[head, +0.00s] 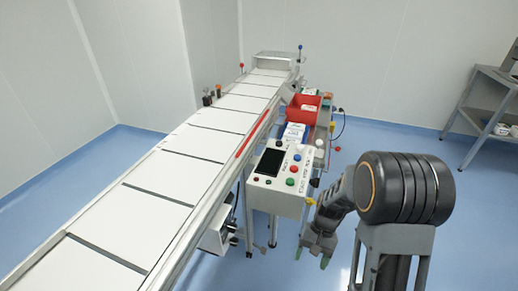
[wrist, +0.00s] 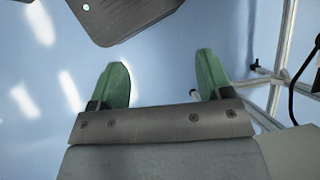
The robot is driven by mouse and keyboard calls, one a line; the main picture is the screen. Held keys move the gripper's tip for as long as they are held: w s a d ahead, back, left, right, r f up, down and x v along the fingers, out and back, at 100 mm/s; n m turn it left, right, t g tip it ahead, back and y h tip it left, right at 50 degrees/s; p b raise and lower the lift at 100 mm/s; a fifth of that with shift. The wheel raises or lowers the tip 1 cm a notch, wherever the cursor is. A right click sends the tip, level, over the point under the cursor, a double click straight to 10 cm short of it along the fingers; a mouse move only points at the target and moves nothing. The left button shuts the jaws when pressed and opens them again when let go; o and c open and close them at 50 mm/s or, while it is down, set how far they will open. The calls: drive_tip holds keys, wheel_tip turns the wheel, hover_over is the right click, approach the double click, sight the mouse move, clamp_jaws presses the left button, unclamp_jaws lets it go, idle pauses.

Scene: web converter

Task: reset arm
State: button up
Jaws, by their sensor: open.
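My gripper (head: 312,256) hangs low over the blue floor, to the right of the control box's stand in the head view. Its green fingertips (wrist: 162,85) show in the wrist view, spread well apart. Nothing is between them but bare floor. My dark arm is folded, with a large round joint at the right of the head view.
A long white-topped conveyor (head: 185,150) runs from lower left to the back. A control box (head: 282,180) with a screen and coloured buttons stands beside it. A grey table (head: 492,85) stands at the right. Floor between is clear.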

drive_tip(key=s+r+n+t+h+p, duration=0.1)
drive_tip(key=r+t+p, duration=0.3)
drive_tip(key=r, duration=1)
drive_tip(key=s+r+n+t+h+p, duration=0.2)
drive_tip(key=r+t+p, duration=0.2)
drive_tip(key=r, duration=1.1)
drive_tip(key=shift+d+r+n+t+p, duration=0.15)
drive_tip(key=shift+d+n+t+p, duration=0.2)
drive_tip(key=shift+p, duration=0.35)
